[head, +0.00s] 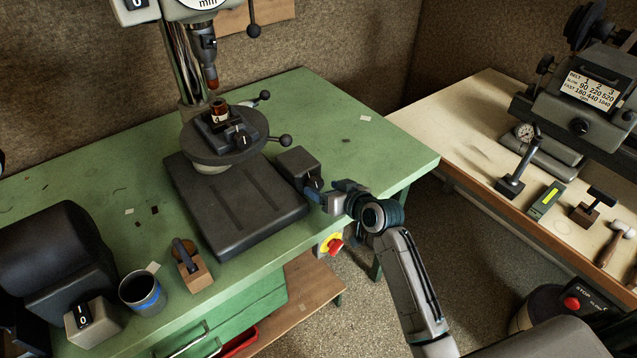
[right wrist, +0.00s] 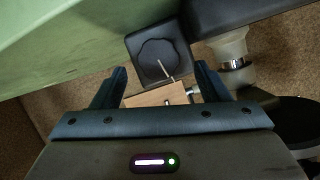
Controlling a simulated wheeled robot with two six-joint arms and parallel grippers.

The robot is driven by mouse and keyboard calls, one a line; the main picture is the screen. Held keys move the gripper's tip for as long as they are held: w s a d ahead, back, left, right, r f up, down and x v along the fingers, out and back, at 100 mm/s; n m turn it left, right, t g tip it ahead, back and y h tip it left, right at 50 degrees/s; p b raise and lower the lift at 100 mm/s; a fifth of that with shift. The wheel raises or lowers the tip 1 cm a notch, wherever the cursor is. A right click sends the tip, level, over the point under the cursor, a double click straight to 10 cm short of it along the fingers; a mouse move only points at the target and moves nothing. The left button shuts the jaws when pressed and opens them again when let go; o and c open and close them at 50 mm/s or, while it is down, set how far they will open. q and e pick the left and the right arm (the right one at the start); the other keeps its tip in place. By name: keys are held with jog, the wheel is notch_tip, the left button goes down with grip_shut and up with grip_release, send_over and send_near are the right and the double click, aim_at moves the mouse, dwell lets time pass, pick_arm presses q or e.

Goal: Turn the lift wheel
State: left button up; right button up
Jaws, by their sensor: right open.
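The lift wheel appears to be the dark lobed knob on a dark grey box (head: 297,166) at the right end of the drill press base. In the head view it is partly hidden by my gripper. In the right wrist view the knob (right wrist: 160,58) shows face-on, with a thin pale pin on it. My right gripper (head: 330,193) is close in front of the knob at the table's front edge. In the right wrist view the fingers (right wrist: 160,86) are open, with the knob ahead between them. I cannot tell whether they touch it. My left gripper is not in view.
The drill press base (head: 240,208) stands left of the box. A red and yellow switch (head: 331,243) sits below the table edge. A cup (head: 143,293) and a wooden block (head: 193,276) stand front left. The green table (head: 340,115) is mostly clear behind the box.

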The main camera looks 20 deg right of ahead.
aim_at(318, 185)
jog(key=shift+x, duration=1.7)
jog(key=c, duration=1)
jog(key=shift+d+f+m+y, duration=0.1)
jog(key=shift+d+m+y, duration=0.1)
jog(key=shift+m+y, duration=1)
jog(key=shift+m, duration=0.3)
jog(key=shift+g, duration=0.3)
